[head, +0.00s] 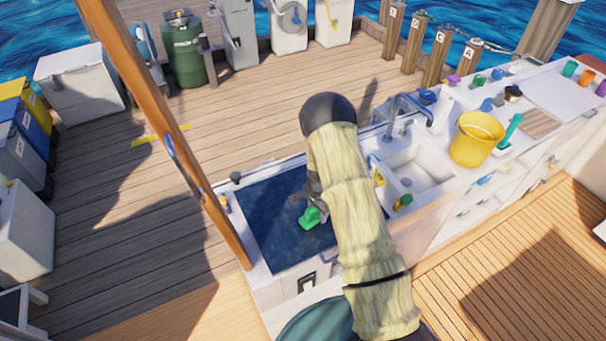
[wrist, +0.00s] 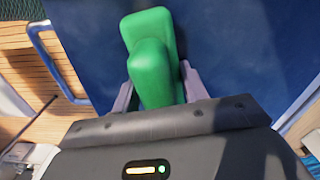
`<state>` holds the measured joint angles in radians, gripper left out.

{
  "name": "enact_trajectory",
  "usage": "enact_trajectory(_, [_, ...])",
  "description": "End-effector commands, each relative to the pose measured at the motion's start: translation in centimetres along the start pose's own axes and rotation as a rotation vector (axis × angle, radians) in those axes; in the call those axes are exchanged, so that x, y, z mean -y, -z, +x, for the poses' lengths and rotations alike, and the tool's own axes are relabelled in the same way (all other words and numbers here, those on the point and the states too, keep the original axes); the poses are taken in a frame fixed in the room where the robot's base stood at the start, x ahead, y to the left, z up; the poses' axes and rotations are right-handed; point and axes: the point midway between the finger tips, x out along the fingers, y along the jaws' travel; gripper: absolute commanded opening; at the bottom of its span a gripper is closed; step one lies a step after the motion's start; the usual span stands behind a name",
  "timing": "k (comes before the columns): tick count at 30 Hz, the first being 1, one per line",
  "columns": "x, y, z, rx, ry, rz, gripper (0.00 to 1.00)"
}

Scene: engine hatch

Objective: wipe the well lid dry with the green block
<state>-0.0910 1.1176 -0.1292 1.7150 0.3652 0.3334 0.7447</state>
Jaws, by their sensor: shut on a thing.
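My gripper (wrist: 157,92) is shut on the green block (wrist: 150,45), with a grey finger on each side of it. In the head view the green block (head: 309,218) is at the middle of the dark blue well lid (head: 268,237), and my arm hides the lid's right part. In the wrist view the block lies over the blue lid surface (wrist: 235,50). I cannot tell whether the block touches the lid. The lid looks mottled in the head view; I cannot tell which parts are wet.
Right of the lid are a sink (head: 420,170) with a faucet (head: 408,108) and a yellow bucket (head: 477,138). A wooden post (head: 172,135) rises by the lid's left edge. Small coloured items line the counter farther right. The plank deck (head: 250,110) behind is mostly clear.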

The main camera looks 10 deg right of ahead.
Motion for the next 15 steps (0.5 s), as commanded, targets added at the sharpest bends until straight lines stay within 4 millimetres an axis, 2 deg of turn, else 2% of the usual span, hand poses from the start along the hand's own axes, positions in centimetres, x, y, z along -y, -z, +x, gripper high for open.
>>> enact_trajectory(2, [-0.1,0.0,-0.6,0.001,-0.001,0.0,0.15])
enact_trajectory(5, [0.0,0.0,-2.9,-0.001,0.003,-0.001,0.15])
enact_trajectory(15, [-0.2,0.2,-5.7,0.0,0.0,0.006,0.15])
